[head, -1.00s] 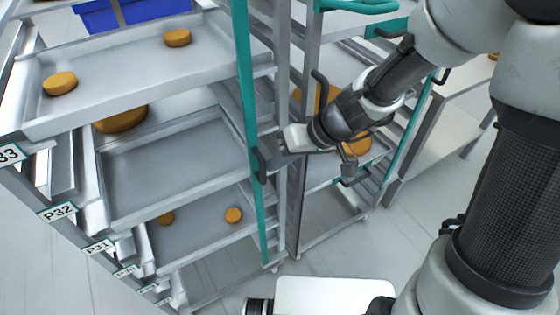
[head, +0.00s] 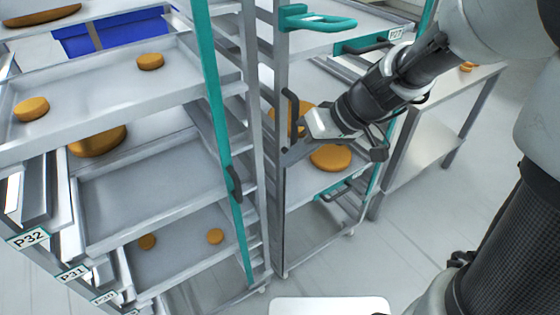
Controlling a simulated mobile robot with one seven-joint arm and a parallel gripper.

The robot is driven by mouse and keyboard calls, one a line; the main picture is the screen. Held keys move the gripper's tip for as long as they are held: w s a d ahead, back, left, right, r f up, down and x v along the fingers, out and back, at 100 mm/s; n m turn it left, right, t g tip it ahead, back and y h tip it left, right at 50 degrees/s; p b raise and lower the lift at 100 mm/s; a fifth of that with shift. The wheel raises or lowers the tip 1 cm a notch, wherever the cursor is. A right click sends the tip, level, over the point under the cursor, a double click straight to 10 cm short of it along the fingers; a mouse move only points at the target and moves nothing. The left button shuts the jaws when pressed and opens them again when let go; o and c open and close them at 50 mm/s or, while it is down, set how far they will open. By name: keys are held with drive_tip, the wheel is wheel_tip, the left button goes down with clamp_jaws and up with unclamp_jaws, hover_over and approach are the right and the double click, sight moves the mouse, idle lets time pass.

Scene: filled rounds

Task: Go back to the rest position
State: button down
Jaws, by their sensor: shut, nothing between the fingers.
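My gripper (head: 292,152) is at the end of my arm, which reaches in from the upper right of the head view. It is in front of the right-hand rack (head: 279,215), close to that rack's dark handle (head: 291,112); I cannot tell whether they touch. The fingers are shut and hold nothing that I can see. Part of the rack's shelf and its cheese-like rounds lie hidden behind my arm.
The left rack (head: 217,100) holds trays (head: 150,190) with several orange rounds (head: 150,61). A large round (head: 330,158) lies on the right rack. A metal table (head: 425,150) stands behind at right. Floor (head: 420,255) is clear at lower right.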

drive_tip(key=shift+d+r, duration=0.25)
drive_tip(key=shift+r, duration=0.05)
drive_tip(key=shift+s, duration=0.1)
drive_tip(key=s+d+r+m+t+h+p, duration=0.1)
drive_tip(key=s+d+r+m+h+p, duration=0.2)
drive_tip(key=s+d+r, duration=0.2)
drive_tip(key=s+d+r+m+t+h+p, duration=0.2)
drive_tip(key=s+d+r+h+p, duration=0.2)
drive_tip(key=r, duration=0.7)
drive_tip(key=s+d, duration=0.2)
drive_tip(key=s, duration=0.2)
drive_tip(key=shift+s+d+r+m+t, duration=0.2)
drive_tip(key=shift+d+m+t, duration=0.1)
drive_tip(key=shift+m, duration=0.1)
